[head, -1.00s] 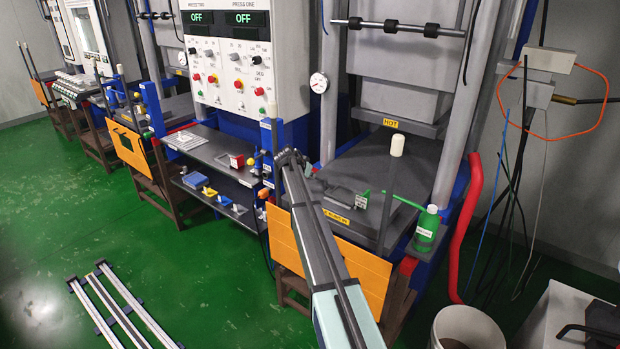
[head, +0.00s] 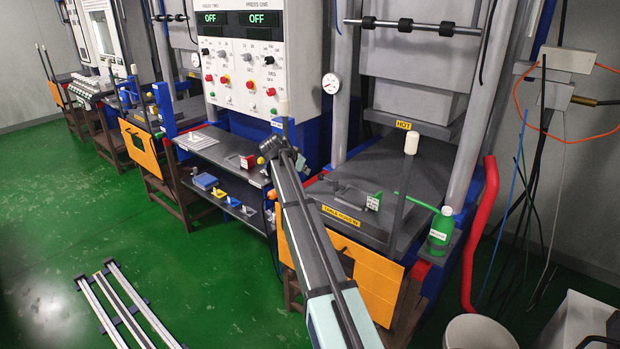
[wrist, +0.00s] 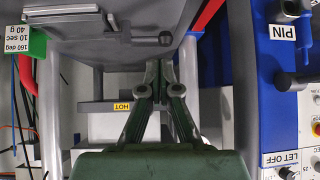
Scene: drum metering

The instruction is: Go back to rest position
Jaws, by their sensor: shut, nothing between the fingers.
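My gripper (wrist: 157,75) shows in the wrist view as two dark green fingers whose tips meet, shut and empty. Behind the tips is the grey metal of a press, with a yellow HOT label (wrist: 122,107) just left of the fingers. In the head view my arm reaches up from the bottom middle, and its dark far end is in front of the bench between the two presses. The fingers cannot be made out clearly there. No rest position is marked in either view.
The near press has a grey table (head: 350,210) and an orange front panel (head: 375,285). A green bottle (head: 441,230) stands at its right, beside a red pipe (head: 480,235). A control box (head: 238,62) reads OFF twice. The green floor (head: 130,235) at left is open, except for rails (head: 125,310).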

